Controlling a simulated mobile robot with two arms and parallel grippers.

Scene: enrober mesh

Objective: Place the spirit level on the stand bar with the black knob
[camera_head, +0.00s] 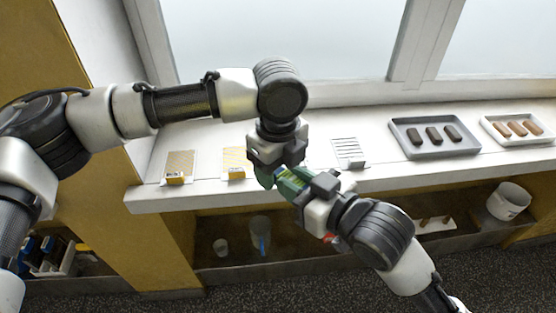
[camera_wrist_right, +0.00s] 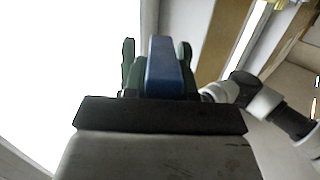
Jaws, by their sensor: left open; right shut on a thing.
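My right gripper (camera_head: 288,184) is shut on a narrow bar, likely the spirit level (camera_head: 284,179), held above the front edge of the white ledge. In the right wrist view this bar (camera_wrist_right: 164,68) is blue and stands between the two green fingers. My left gripper (camera_head: 268,176) points down right beside it, open; whether it touches the bar is unclear. Three small mesh stands sit on the ledge: two with yellowish mesh and yellow front blocks, the left stand (camera_head: 178,166) and middle stand (camera_head: 234,163), and a grey slatted stand (camera_head: 349,152). I cannot make out a black knob.
A grey tray (camera_head: 464,148) with brown bars and a white tray (camera_head: 536,138) with lighter bars lie on the ledge at right. A lower shelf holds cups (camera_head: 260,232) and a white bucket (camera_head: 508,200). A window stands behind the ledge (camera_head: 405,174).

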